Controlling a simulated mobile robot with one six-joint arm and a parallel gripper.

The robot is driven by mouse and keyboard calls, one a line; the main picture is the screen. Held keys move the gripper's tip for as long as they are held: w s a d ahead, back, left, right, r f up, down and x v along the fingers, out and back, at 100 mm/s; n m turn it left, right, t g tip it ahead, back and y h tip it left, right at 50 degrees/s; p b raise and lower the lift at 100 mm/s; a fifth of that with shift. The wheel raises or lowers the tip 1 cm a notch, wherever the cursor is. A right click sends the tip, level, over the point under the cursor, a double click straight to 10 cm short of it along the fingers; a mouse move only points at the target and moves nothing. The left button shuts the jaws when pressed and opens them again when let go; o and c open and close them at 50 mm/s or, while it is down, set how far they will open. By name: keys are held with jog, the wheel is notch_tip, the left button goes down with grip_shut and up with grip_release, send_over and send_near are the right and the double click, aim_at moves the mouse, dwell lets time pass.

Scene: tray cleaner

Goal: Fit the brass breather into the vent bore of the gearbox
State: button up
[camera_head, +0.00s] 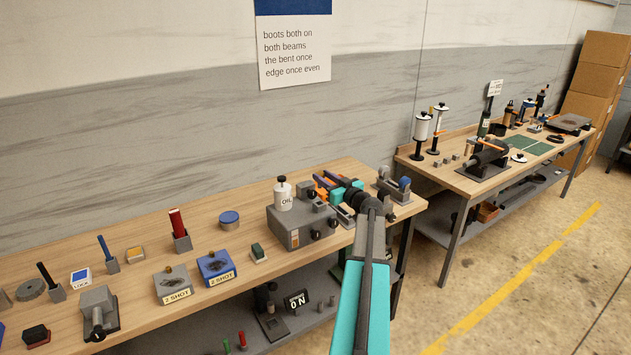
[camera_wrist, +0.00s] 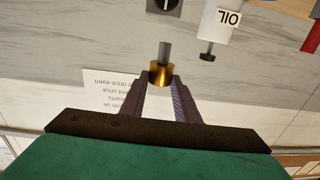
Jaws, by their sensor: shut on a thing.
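My gripper (camera_wrist: 160,86) is shut on the brass breather (camera_wrist: 160,76), which sits between the fingertips in the wrist view. A grey stem (camera_wrist: 164,50) stands out from the breather, away from the jaws. In the head view my arm reaches to the far right part of the bench, beside a grey box (camera_head: 285,238) with dark knobs; the breather cannot be made out there. A grey box (camera_head: 172,288) and a blue box (camera_head: 215,270), both marked "2 SHOT", stand left of it with small fittings on top. I cannot tell which box is the gearbox, and no vent bore is clear.
A white oil bottle (camera_head: 283,197) stands on the knobbed box; it shows in the wrist view (camera_wrist: 218,28) too. Left along the bench are a red-handled tool (camera_head: 178,224), a round blue-topped tin (camera_head: 229,219) and a grey fixture (camera_head: 98,312). A second bench stands right.

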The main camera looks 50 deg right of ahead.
dwell(0.4)
jog(key=shift+f+b, duration=0.85)
jog(key=shift+f, duration=2.05)
jog(key=shift+p, duration=0.85)
jog(key=shift+f+b, duration=0.5)
jog(key=shift+f, duration=1.55)
dwell(1.1)
jog(key=o, duration=1.1)
jog(key=shift+s, duration=0.1)
